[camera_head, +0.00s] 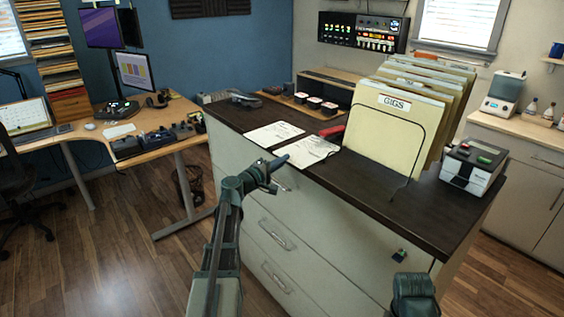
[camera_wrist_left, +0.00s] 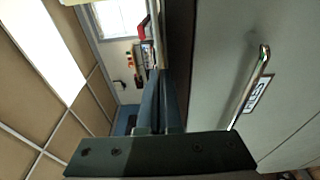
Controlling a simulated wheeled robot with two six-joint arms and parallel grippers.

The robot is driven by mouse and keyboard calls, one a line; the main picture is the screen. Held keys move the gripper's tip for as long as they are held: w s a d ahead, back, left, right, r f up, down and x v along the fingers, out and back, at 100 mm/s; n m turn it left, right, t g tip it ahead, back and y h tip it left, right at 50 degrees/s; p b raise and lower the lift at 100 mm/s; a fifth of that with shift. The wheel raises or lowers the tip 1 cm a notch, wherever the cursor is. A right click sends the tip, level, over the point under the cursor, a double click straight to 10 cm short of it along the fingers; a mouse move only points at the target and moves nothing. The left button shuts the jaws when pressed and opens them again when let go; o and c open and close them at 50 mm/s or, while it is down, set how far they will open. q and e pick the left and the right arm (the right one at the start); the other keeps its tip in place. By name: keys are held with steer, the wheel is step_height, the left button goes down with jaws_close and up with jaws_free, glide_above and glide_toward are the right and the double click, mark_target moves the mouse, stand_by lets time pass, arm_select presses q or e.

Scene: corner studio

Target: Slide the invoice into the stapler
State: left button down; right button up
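Two white printed sheets lie flat on the dark cabinet top (camera_head: 365,182) in the head view, one at the left (camera_head: 272,135) and one nearer my gripper (camera_head: 311,150). I cannot tell which is the invoice. A small dark object that looks like a stapler (camera_head: 245,101) lies at the far left end. A red object (camera_head: 332,131) lies behind the nearer sheet, too small to make out. My left gripper (camera_head: 281,162) is at the cabinet's front edge, just before the sheets. Its fingers (camera_wrist_left: 161,100) look together and empty in the left wrist view.
A folder rack marked GIGS (camera_head: 392,127) stands right of the sheets, with a grey box-shaped device (camera_head: 473,166) beyond it. Drawer handles (camera_head: 275,235) stick out below the front edge.

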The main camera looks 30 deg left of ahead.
arm_select(q)
steer(key=c, duration=1)
jaws_free()
steer(key=v, duration=1.4)
steer(key=shift+w, duration=0.1)
